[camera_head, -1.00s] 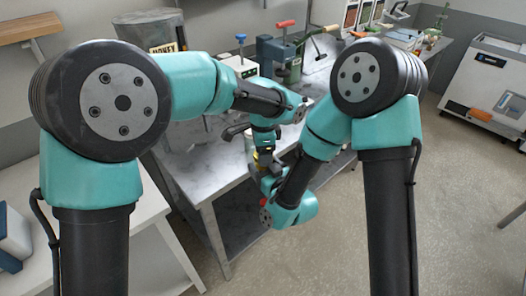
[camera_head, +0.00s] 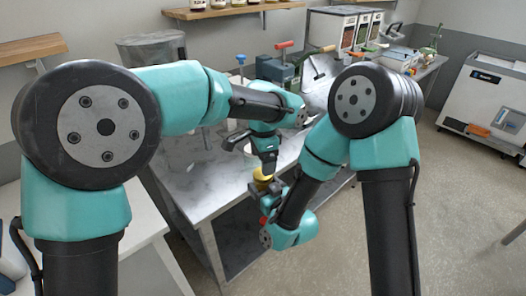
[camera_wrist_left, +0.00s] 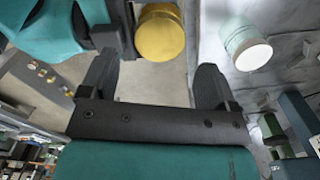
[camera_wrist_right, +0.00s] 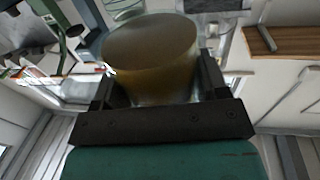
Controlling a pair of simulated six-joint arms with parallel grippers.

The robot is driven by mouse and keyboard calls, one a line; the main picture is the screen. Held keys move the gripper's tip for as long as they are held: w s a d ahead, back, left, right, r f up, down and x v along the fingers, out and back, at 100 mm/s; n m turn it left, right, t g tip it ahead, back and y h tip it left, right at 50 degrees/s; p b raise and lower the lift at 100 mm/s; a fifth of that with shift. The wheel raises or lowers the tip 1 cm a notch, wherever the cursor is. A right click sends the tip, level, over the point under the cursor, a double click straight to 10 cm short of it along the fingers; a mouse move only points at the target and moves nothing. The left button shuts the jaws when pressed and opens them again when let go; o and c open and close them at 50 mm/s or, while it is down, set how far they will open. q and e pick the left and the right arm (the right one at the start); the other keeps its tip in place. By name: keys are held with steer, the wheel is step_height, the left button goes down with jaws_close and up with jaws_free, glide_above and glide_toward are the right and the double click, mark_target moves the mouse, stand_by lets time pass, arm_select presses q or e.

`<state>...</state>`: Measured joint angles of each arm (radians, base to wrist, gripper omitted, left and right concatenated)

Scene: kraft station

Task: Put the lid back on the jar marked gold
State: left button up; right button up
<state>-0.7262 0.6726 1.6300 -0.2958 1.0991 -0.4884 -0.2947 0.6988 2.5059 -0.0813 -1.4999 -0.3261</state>
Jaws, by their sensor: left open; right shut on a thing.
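A gold cylinder (camera_head: 262,176) is held up off the table's near edge by my right gripper (camera_head: 264,190). In the right wrist view the gold cylinder (camera_wrist_right: 152,55) sits upright between the closed jaws; I cannot tell whether it is the jar or only a lid, and no marking is readable. My left gripper (camera_wrist_left: 156,78) is open and empty. The left wrist view shows the gold cylinder (camera_wrist_left: 160,33) ahead of its fingers, apart from them. A pale jar-like cylinder with a white end (camera_wrist_left: 248,45) stands nearby on the table.
The marble-topped table (camera_head: 190,190) has free room at its near left. Grey and teal machines (camera_head: 283,68) and dispensers (camera_head: 340,30) stand farther back. A wall shelf (camera_head: 232,10) holds several jars. A white bench (camera_head: 140,250) is at left.

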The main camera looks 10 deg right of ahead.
mark_target(263, 185)
arm_select(q)
steer(key=n, duration=0.2)
steer(key=r+n, duration=0.1)
steer(key=n, duration=0.6)
steer(key=shift+r, duration=0.35)
steer(key=n, duration=0.4)
steer(key=shift+r, duration=0.35)
steer(key=n, duration=0.4)
steer(key=shift+r+n, duration=0.4)
steer(key=shift+f, duration=4.05)
